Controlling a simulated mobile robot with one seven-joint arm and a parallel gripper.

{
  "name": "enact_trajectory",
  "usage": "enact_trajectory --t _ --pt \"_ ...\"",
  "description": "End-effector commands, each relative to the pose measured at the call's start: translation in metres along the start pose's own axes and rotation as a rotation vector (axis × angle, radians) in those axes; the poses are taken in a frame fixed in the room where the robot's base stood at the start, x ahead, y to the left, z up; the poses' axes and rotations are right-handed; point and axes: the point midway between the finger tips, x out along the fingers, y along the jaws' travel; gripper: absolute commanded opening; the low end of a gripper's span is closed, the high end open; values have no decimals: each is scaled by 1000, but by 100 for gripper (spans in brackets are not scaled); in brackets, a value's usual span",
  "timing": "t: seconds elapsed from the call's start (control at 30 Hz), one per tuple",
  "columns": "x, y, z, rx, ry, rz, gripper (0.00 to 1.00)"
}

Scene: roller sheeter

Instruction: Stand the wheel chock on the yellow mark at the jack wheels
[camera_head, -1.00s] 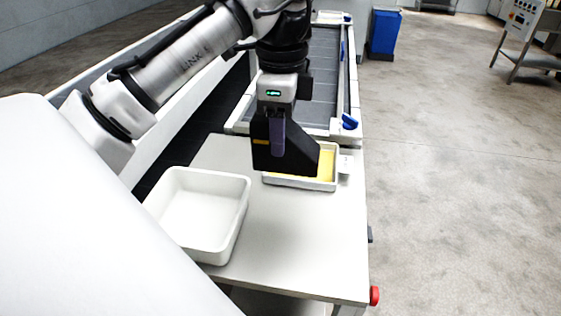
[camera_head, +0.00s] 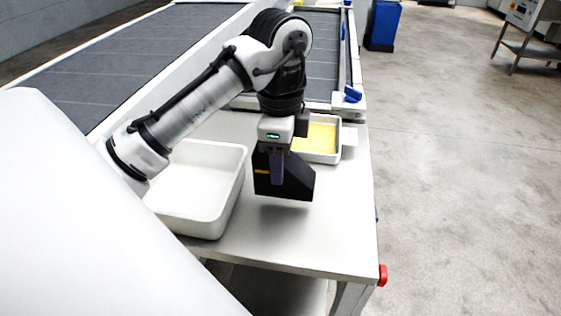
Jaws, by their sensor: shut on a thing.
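My gripper (camera_head: 277,168) is shut on the wheel chock (camera_head: 299,183), a black wedge with a small yellow-orange stripe. The chock slopes down to the right and hangs over the bare table, with a faint shadow under it. I cannot tell its exact height above the top. It is in front of a shallow white tray with a yellow inside and right of a deep white bin. I cannot make out a yellow mark on the floor or any jack wheels.
The yellow-bottomed tray (camera_head: 342,139) and the deep white bin (camera_head: 224,206) stand on the white table (camera_head: 335,235). A red button (camera_head: 382,275) sticks out at the table's front right corner. A conveyor (camera_head: 318,40) runs behind. Concrete floor at right is open; a blue bin (camera_head: 383,25) stands far back.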

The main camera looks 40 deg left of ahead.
Motion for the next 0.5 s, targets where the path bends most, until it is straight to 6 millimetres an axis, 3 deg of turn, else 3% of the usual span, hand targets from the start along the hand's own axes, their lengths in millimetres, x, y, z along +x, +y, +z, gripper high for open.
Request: enact_trajectory --t 0.3,0.5 --pt "34 0 0 0 -1 -1 12" --pt "35 0 0 0 -1 -1 12"
